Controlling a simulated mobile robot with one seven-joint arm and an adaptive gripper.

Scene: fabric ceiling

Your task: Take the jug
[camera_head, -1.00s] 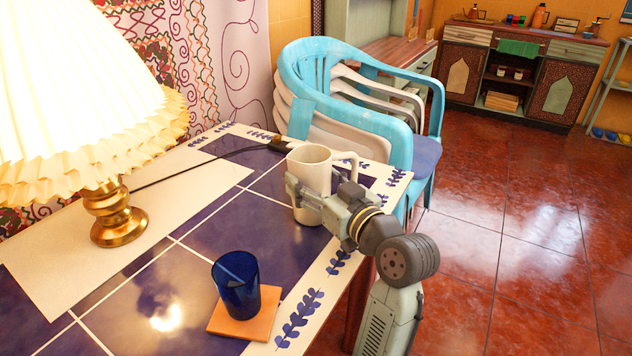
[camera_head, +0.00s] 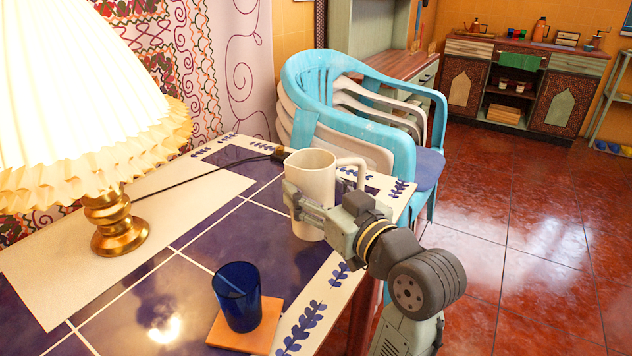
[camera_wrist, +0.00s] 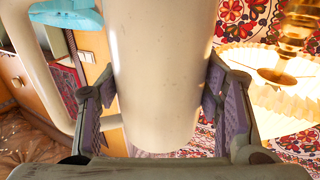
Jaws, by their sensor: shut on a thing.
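The jug (camera_head: 312,178) is a tall cream-white cylinder with a handle on its right side in the head view. It is upright over the far right part of the tiled table; I cannot tell whether its base touches the top. My gripper (camera_head: 305,207) is shut on the jug's body from the right front. In the wrist view the jug (camera_wrist: 165,75) fills the middle between my gripper's two fingers (camera_wrist: 162,105), with its handle at the left. The fingers hide part of the jug's side.
The blue-tiled table (camera_head: 215,235) bears a lit pleated lamp (camera_head: 120,225) at left and a blue glass (camera_head: 238,295) on an orange coaster (camera_head: 222,338) at front. Stacked chairs (camera_head: 345,125) stand close behind. Red floor at right is open.

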